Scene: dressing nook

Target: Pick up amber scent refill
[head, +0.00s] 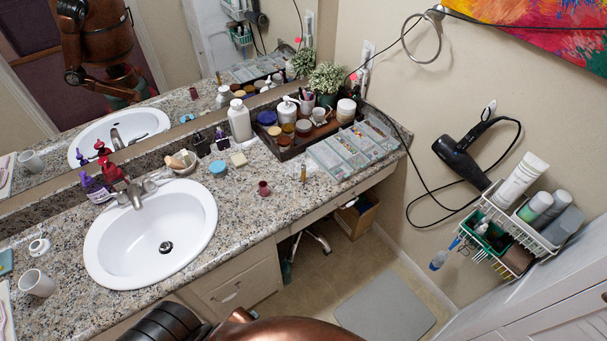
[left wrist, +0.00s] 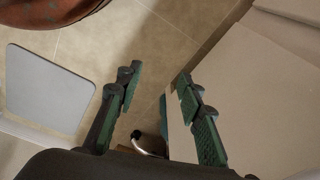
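A small, slim amber vial (head: 303,174), which looks like the amber scent refill, stands upright on the granite counter (head: 255,215), left of the clear compartment organizer. My left gripper (left wrist: 157,95) shows in the left wrist view with its two dark green fingers wide apart and nothing between them. It is over the floor, beside a pale cabinet front, away from the vial. In the head view only copper and black parts of my arm show at the bottom edge; the gripper itself is hidden. My right gripper is in neither view.
A dark red small pot (head: 263,188) stands left of the vial. The clear organizer (head: 352,150) and a dark tray (head: 285,150) with jars and bottles are close by. The sink (head: 150,240) lies left. A grey mat (head: 385,305) is on the floor.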

